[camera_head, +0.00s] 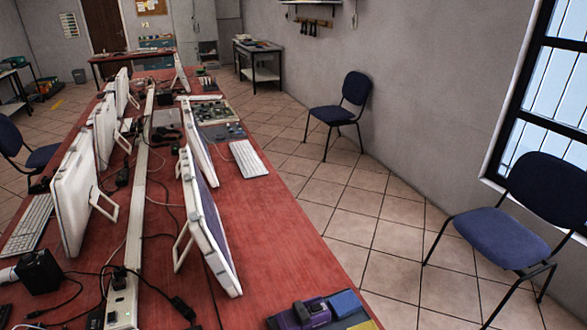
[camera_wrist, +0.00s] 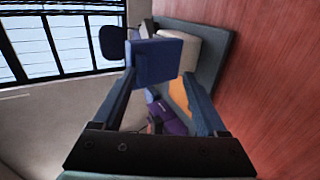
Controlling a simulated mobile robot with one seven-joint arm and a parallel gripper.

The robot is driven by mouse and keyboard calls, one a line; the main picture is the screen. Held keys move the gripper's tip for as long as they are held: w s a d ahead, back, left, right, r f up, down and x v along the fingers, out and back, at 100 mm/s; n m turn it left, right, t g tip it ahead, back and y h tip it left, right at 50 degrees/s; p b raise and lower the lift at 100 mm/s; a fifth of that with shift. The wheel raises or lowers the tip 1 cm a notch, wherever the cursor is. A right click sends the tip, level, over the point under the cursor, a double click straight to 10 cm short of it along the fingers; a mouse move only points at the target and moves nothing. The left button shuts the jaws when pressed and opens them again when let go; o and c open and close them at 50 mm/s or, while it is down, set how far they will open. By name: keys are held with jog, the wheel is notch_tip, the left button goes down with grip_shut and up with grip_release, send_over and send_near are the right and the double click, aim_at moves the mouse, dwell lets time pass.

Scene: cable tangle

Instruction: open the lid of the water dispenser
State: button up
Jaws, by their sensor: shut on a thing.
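No water dispenser or lid that I can make out shows in either view. In the wrist view my gripper (camera_wrist: 158,77) has a blue block (camera_wrist: 154,60) between its two fingertips and is shut on it. In the head view, a purple object (camera_head: 313,313) and a blue block (camera_head: 345,303) show at the bottom edge. I cannot tell whether this is the held block. My gripper does not show there.
A long red table (camera_head: 262,235) carries several white monitors (camera_head: 205,220), keyboards (camera_head: 248,158) and loose cables (camera_head: 165,285). Blue chairs (camera_head: 340,108) stand on the tiled floor to the right, near the wall and window (camera_head: 550,90). The floor between table and chairs is clear.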

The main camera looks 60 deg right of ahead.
jog(key=shift+s+f, duration=0.45)
jog(key=shift+f, duration=0.15)
jog(key=shift+a, duration=0.1)
jog(key=shift+w, duration=0.1)
jog(key=d+r+v, duration=0.1)
jog(key=v, duration=1.2)
jog(key=shift+w+a, duration=0.35)
jog(key=shift+w, duration=0.05)
jog(key=shift+r, duration=0.1)
